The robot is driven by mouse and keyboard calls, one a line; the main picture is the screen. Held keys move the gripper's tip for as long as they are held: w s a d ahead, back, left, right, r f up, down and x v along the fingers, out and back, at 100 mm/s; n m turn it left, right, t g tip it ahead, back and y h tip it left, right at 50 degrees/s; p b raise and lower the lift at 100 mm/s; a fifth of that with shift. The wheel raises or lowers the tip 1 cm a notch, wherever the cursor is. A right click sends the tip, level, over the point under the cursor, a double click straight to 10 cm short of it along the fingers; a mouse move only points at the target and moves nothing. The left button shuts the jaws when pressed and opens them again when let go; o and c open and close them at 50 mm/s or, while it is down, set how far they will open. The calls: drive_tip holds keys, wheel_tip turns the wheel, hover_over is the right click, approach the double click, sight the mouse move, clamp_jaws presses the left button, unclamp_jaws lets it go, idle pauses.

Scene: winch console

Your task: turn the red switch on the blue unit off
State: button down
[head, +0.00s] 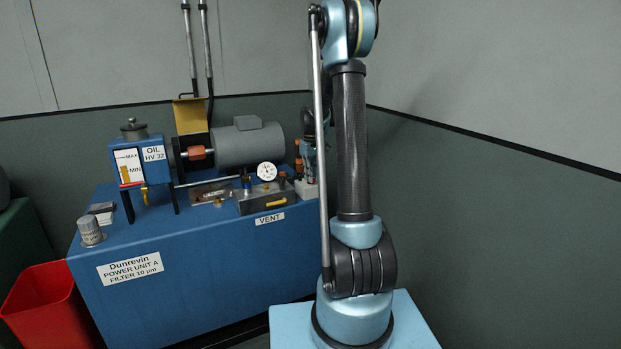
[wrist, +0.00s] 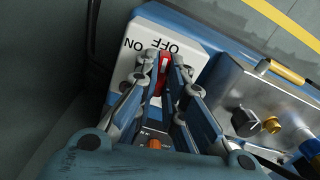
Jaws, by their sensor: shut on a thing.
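The blue power unit (head: 190,265) stands at the left of the head view. A white switch box with the printed words ON and OFF, upside down, shows in the wrist view (wrist: 195,42); part of it shows at the unit's right end in the head view (head: 308,190). The red switch (wrist: 164,61) has a white mark and sits between my fingertips, beside the word OFF. My gripper (wrist: 165,69) is shut on it. My fingers cover part of the switch, so I cannot tell its exact setting. My arm hides much of this area in the head view.
Beside the switch box are a metal block with brass fittings (wrist: 270,124) and a yellow handle (wrist: 286,72). A pressure gauge (head: 267,171), a grey motor (head: 248,147) and an oil tank (head: 155,160) stand on the unit. A red bin (head: 45,305) is at left.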

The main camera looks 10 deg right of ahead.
drive_tip(key=shift+w+m, duration=0.1)
drive_tip(key=shift+m, duration=0.8)
drive_tip(key=c, duration=1.7)
unclamp_jaws()
wheel_tip(320, 180, up, 12)
drive_tip(key=shift+f, duration=0.1)
